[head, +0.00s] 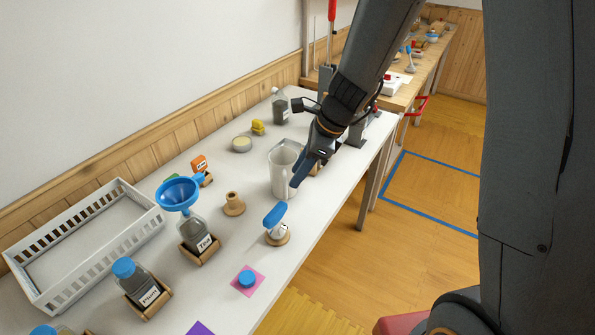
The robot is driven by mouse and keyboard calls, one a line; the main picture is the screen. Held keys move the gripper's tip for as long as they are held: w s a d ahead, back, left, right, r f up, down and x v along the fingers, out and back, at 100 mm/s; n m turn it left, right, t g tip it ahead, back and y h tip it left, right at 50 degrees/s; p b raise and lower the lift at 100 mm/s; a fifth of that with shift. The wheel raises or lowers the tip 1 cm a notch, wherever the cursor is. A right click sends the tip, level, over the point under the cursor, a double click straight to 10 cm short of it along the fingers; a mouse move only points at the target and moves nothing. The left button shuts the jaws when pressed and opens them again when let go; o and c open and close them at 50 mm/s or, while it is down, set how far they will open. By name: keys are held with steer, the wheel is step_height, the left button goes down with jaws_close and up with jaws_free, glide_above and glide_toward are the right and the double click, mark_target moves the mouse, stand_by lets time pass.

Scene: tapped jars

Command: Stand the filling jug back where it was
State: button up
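The filling jug (281,176) is a pale, see-through, upright vessel near the middle of the white table. My gripper (298,177) comes down from the upper right, with its blue fingers at the jug's right side, where the handle is. The fingers overlap the handle in this view, and I cannot tell whether they are closed on it. The jug's base looks at or very near the table top; contact is not clear.
A blue funnel (179,193) sits in a jar labelled in a wooden holder. A blue-handled tool (274,216), a wooden spool-like stand (234,204), a grey bottle (280,107) and a white basket (128,192) surround the jug. Free table lies left of the jug.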

steer(key=shift+p+v, duration=0.9)
steer(key=shift+v, duration=0.2)
steer(key=v, duration=0.7)
steer(key=shift+r+b, duration=0.35)
steer(key=shift+b, duration=0.05)
